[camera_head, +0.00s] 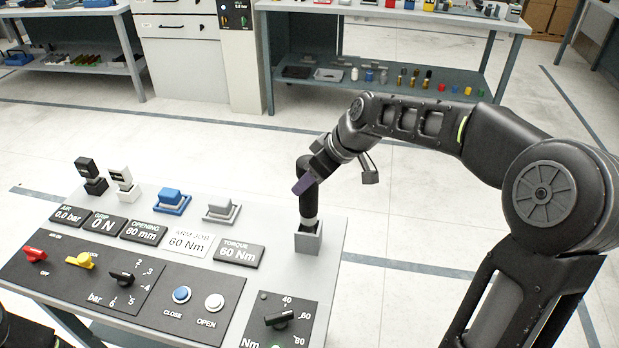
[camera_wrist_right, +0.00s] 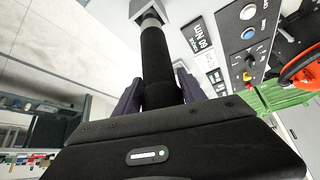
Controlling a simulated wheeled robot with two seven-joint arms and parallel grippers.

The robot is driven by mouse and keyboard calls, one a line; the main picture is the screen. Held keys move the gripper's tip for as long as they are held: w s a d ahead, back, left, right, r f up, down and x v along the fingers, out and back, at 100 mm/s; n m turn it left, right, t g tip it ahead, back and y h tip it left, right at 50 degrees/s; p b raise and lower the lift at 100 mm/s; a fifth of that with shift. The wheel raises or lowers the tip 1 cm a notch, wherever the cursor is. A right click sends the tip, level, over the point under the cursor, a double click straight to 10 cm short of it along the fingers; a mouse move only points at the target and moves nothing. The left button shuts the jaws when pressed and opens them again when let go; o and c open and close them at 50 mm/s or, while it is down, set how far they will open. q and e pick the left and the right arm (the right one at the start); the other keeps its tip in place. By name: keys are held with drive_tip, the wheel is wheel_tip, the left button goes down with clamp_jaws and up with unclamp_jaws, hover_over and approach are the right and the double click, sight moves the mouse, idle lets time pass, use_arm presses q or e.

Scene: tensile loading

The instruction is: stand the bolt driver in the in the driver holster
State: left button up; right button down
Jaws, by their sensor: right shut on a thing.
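The bolt driver (camera_head: 309,205) is a black cylinder standing roughly upright at the right end of the grey console. My right gripper (camera_head: 307,183), with purple fingers, is shut around its upper part. The driver holster (camera_head: 307,244) is a small grey open-topped box directly below. The driver's lower end meets the holster's mouth and seems to be inside it; how deep is hidden. In the right wrist view, the driver (camera_wrist_right: 157,60) runs from between the fingers to the holster (camera_wrist_right: 138,8), its grey metal end at the opening. My left gripper is not in view.
The console (camera_head: 265,212) carries label plates, knobs and buttons left of the holster. Blue (camera_head: 172,201) and grey (camera_head: 221,209) blocks and two small upright pieces stand along its back. A torque knob (camera_head: 280,319) sits in front of the holster. Open floor lies behind.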

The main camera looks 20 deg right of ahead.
drive_tip(key=shift+r, duration=0.1)
drive_tip(key=c, duration=0.9)
unclamp_jaws()
drive_tip(key=o, duration=0.3)
drive_tip(key=shift+s+f, duration=0.1)
drive_tip(key=shift+f, duration=0.1)
drive_tip(key=shift+d+r, duration=0.1)
drive_tip(key=shift+r, duration=0.25)
drive_tip(key=b+v, duration=0.1)
drive_tip(key=v, duration=0.6)
drive_tip(key=shift+s+r, duration=0.15)
